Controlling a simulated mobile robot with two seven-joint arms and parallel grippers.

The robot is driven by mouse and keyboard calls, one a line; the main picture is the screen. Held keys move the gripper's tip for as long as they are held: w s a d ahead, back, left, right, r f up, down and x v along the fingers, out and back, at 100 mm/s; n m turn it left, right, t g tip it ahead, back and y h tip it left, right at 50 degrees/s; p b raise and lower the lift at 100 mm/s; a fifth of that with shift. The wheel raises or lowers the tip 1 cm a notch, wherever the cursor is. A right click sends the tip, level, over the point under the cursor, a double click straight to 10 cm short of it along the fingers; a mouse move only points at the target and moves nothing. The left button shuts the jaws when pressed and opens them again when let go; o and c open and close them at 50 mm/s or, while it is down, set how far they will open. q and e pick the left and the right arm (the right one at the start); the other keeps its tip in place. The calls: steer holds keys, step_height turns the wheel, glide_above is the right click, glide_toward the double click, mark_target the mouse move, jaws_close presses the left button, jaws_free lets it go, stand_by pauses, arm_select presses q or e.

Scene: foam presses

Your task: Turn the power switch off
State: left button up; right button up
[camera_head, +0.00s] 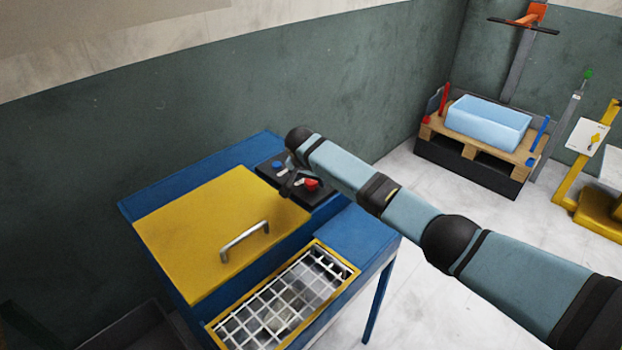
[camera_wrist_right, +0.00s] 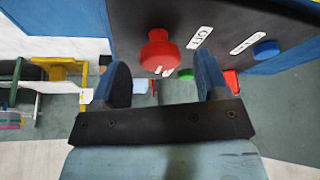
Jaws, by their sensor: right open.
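The black control panel (camera_head: 308,199) sits on the right end of the blue machine. A red knob (camera_head: 311,184), which looks like the power switch, stands out from it. In the right wrist view the knob (camera_wrist_right: 158,48) lies just past the open fingers, between their lines, with no contact visible. A white label reading OFF (camera_wrist_right: 200,37) is beside it. My right gripper (camera_head: 291,180) is open at the panel; its fingers (camera_wrist_right: 164,75) show in the wrist view with nothing held. My arm hides part of the panel. My left gripper is out of view.
A blue button (camera_wrist_right: 266,49) and another white label (camera_wrist_right: 248,41) share the panel. The machine has a yellow lid (camera_head: 185,235) with a metal handle (camera_head: 245,241) and a white grid (camera_head: 275,305) in front. A pallet with a light-blue block (camera_head: 487,122) stands at the back right.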

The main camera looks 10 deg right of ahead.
steer(key=shift+x, duration=0.75)
steer(key=c, duration=0.9)
